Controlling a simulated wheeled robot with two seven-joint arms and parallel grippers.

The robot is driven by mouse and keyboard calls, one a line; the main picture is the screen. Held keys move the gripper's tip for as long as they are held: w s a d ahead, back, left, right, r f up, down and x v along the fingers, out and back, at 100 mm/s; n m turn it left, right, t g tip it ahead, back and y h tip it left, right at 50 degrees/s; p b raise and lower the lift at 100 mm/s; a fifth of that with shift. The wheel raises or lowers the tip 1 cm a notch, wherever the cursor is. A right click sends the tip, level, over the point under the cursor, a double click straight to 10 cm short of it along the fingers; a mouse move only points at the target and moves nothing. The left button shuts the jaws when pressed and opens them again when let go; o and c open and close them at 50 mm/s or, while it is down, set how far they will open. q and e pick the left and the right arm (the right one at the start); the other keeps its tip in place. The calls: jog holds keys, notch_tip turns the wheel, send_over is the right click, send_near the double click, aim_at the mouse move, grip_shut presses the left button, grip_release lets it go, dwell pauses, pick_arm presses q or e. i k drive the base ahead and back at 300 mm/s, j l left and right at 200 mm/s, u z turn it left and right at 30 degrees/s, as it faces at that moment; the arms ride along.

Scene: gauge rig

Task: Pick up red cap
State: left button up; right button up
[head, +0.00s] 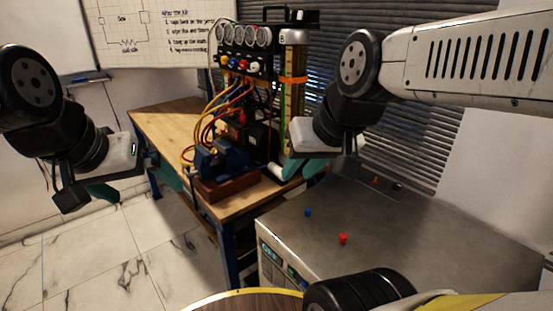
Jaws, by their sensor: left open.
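The red cap (343,239) is a small red piece on the grey metal top of a cabinet (420,235), right of centre in the head view. Nothing touches it. My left gripper (147,194) is at the left, over the floor and beside the wooden bench, far from the cap. Its teal fingers are spread apart with nothing between them. My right gripper (298,172) is above and left of the cap, near the bench's right end. Its teal fingers are partly hidden, so I cannot tell how far apart they are.
A small blue cap (308,212) sits behind and left of the red one. The wooden bench (165,122) carries a gauge rig (245,37) with hoses and a blue vise (222,160). The cabinet top right of the caps is clear. A round wooden surface (245,302) shows at the bottom.

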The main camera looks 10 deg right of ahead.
aim_at(343, 237)
jog(key=z, duration=1.25)
jog(key=k+j+u, duration=0.3)
jog(key=i+j, duration=0.05)
